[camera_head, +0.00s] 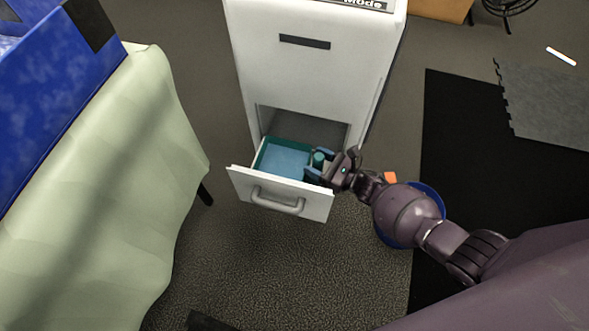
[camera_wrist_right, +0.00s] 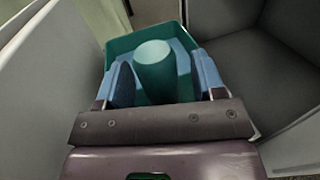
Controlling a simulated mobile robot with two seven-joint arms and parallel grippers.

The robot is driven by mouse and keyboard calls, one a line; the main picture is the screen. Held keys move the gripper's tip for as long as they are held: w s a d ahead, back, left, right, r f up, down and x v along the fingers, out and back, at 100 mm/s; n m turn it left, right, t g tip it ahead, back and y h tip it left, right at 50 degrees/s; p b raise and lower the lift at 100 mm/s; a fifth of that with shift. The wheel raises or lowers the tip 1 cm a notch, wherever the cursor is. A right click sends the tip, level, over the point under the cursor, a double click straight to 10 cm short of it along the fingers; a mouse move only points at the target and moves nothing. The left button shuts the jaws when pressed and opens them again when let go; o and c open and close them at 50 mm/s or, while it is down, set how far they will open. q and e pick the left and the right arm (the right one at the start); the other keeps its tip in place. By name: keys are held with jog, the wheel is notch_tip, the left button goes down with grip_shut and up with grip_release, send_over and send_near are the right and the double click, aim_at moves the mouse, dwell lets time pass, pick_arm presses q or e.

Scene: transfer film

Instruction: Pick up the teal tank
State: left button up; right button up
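The teal tank (camera_head: 262,153) is an open box with a blue inside, sitting in the pulled-out white drawer (camera_head: 243,180). A round teal post (camera_wrist_right: 153,62) rises from the tank. My right gripper (camera_head: 314,163) is at the drawer's right end, its blue fingers on either side of the post. In the right wrist view the fingers look spread, with a small gap at least on the right side. I cannot tell if the left finger touches. The tank's near side is hidden behind my gripper. My left gripper is not in view.
The white cabinet (camera_head: 300,75) stands over the drawer. A pale cloth-covered table (camera_head: 120,170) with a blue bin (camera_head: 50,90) is at left. A blue round container (camera_head: 437,200) is partly behind my right arm. A black mat (camera_head: 465,130) lies at right. Floor before the drawer is clear.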

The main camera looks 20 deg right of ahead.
grip_shut()
